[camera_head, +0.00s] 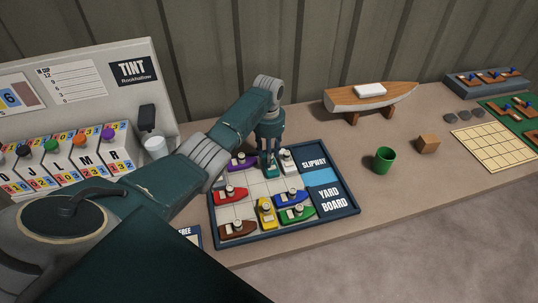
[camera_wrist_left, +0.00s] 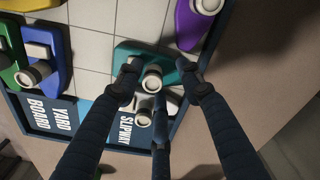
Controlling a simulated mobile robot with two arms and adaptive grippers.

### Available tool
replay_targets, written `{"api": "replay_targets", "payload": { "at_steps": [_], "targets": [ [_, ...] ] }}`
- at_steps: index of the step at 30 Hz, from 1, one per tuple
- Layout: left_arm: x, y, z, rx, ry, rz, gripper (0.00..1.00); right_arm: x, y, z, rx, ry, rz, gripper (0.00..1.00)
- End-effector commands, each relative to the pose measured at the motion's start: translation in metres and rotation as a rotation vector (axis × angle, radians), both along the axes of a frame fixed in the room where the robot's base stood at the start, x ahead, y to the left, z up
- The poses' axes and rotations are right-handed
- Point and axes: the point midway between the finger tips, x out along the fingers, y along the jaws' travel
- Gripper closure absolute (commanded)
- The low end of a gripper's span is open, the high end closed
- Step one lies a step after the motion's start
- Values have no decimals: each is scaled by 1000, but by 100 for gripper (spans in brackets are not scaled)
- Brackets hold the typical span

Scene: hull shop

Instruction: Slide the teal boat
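The teal boat (camera_wrist_left: 128,52) lies on the yard board (camera_head: 347,211), with a pale cabin and a round funnel. In the head view my left gripper hides most of it. My left gripper (camera_wrist_left: 159,80) is low over the boat, its fingers spread around the cabin and funnel. I see no clear grip; contact is uncertain. A white-grey boat (camera_head: 288,158) stands beside it, towards the slipway (camera_head: 321,177). A purple boat (camera_head: 243,163) lies on its other side. My right gripper is not in view.
Red (camera_head: 231,195), blue (camera_head: 291,197), yellow (camera_head: 266,212), green (camera_head: 297,215) and brown (camera_head: 237,229) boats share the board. A green cup (camera_head: 384,160), a wooden block (camera_head: 428,144) and a model hull (camera_head: 371,98) stand right of it.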

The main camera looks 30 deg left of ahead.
Motion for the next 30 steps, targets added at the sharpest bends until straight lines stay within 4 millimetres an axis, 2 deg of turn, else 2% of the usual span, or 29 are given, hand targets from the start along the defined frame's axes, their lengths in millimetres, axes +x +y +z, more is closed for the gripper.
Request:
{"api": "replay_targets", "payload": {
  "at_steps": [5,8,15,21,25,30],
  "targets": [
    [0,-2,3,-2,2,-1,63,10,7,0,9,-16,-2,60],
    [0,-1,15,-3,0,-2,63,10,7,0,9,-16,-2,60],
    [0,1,66,-2,-3,0,63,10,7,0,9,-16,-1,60],
    [0,1,102,-2,-2,0,63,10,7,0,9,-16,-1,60],
    [-1,2,115,-2,-1,0,63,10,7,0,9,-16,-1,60],
    [-1,2,120,-2,0,1,63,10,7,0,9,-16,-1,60]
  ]
}}
